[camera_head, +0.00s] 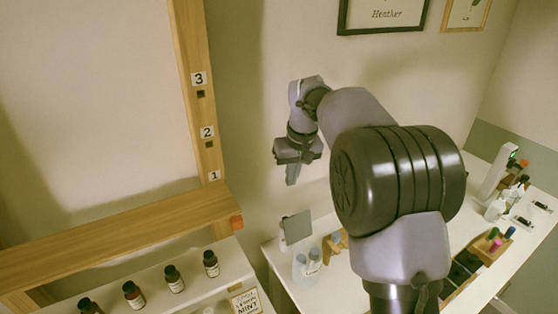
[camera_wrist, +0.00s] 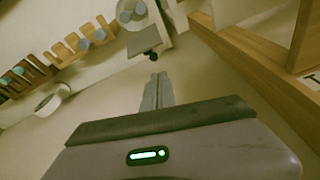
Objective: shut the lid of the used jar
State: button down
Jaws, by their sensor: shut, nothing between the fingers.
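A clear jar (camera_head: 300,272), which looks like the used jar, stands on the white counter below my gripper. A flat grey lid (camera_head: 297,228) stands up steeply at its back edge, so the jar looks open. In the wrist view the round jar (camera_wrist: 131,23) shows at the top, with pale blue things in it, and the lid (camera_wrist: 148,42) beside it with a small dark knob (camera_wrist: 152,56) at its edge. My gripper (camera_head: 292,182) is shut and empty, above the lid and apart from it. Its closed fingers also show in the wrist view (camera_wrist: 161,78), pointing towards the knob.
A wooden frame (camera_head: 190,80) with numbers stands on the left. Several dark bottles (camera_head: 173,279) stand on the white shelf below it. A wooden rack (camera_wrist: 82,45) and a white roll-like object (camera_wrist: 50,100) lie left of the jar. The air around my gripper is clear.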

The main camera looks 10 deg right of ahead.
aim_at(296, 226)
jog(key=w+f+p, duration=0.1)
jog(key=w+f, duration=0.2)
jog(key=f, duration=0.2)
jog(key=w+f+n+p, duration=0.1)
jog(key=w+f, duration=0.1)
jog(key=f, duration=0.4)
jog(key=w+f+n+g+p, duration=0.1)
jog(key=w+f, duration=0.2)
jog(key=f, duration=0.3)
jog(key=shift+w+a+f+p, duration=0.15)
jog(key=shift+w+a+p, duration=0.05)
jog(key=shift+w+p, duration=0.1)
jog(key=s, duration=0.1)
jog(key=s+d, duration=0.1)
jog(key=s, duration=0.1)
jog(key=shift+s+d+r, duration=0.2)
jog(key=shift+s+r, duration=0.05)
jog(key=shift+r, duration=0.15)
jog(key=shift+f+b, duration=0.15)
jog(key=shift+b, duration=0.45)
